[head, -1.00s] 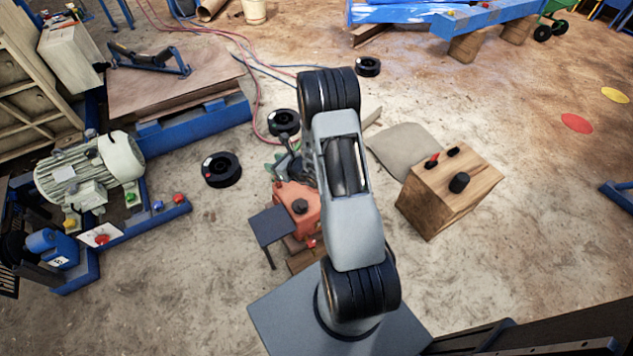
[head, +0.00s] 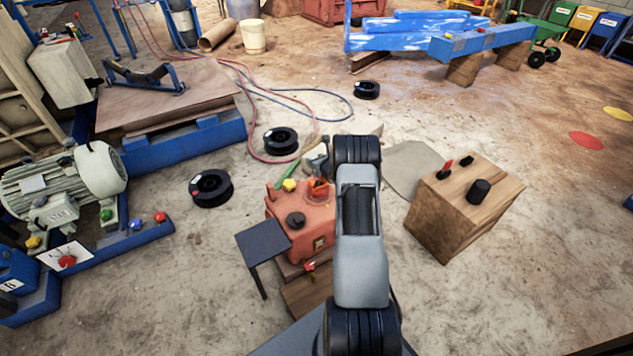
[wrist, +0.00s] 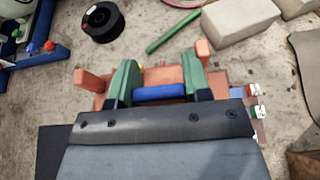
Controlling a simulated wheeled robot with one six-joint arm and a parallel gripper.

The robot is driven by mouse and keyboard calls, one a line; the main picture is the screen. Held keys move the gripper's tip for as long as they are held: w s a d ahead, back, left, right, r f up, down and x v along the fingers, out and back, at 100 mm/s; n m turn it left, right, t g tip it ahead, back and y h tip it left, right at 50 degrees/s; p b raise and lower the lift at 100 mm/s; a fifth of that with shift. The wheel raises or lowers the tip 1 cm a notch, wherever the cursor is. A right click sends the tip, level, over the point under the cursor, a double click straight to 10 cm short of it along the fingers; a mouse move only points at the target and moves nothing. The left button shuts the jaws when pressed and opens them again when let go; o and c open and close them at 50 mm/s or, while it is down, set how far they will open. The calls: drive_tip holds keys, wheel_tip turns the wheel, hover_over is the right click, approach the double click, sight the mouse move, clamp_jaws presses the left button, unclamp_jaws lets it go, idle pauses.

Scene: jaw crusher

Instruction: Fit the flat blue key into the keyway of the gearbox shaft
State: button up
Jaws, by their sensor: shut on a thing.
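In the wrist view, the flat blue key (wrist: 160,93) lies crosswise between the two green fingers of my gripper (wrist: 159,88), which are shut on it. Orange-red parts (wrist: 90,80) show beyond and beside the fingers. In the head view, an orange-red housing (head: 318,237) with a dark round cap stands left of my arm; it may be the gearbox. My wrist is behind the housing's upper right, with the fingers and key mostly hidden by my arm. I cannot make out the shaft or keyway in either view.
A wooden block (head: 447,230) with a black knob and red lever stands to the right. A small dark table (head: 262,241) is in front of the housing. Black spools (head: 211,188) and hoses lie on the floor. A grey motor (head: 60,190) is at left.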

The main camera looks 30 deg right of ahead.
drive_tip(key=shift+f+b, duration=0.85)
drive_tip(key=shift+f, duration=2.25)
drive_tip(key=o, duration=1)
